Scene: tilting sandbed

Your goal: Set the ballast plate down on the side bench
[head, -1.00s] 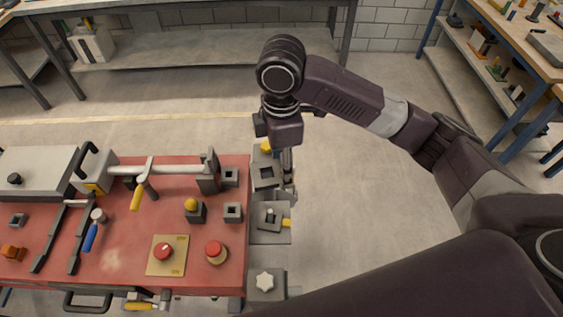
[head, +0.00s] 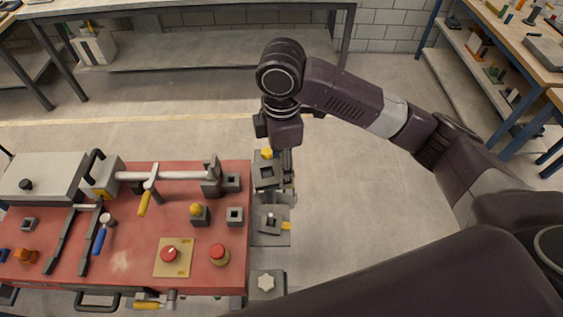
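My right arm comes in from the right, and its gripper (head: 287,172) points down at the right edge of the red-topped bed. A dark grey square piece with a square hole (head: 267,177) sits tilted right beside the fingers. It may be the ballast plate, but I cannot tell for sure. The fingers are mostly hidden by the wrist and small in the picture, so I cannot tell whether they grip it. My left gripper is out of view. No surface is clearly marked as the side bench; a wooden-topped bench (head: 537,54) stands at the upper right.
The red bed (head: 130,262) carries a horizontal bar (head: 165,175), a red button (head: 219,252), a yellow knob (head: 196,209) and a blue-handled tool (head: 100,240). Grey brackets (head: 267,284) line its right side. The floor (head: 350,190) right of it is clear. A grey table (head: 205,8) stands behind.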

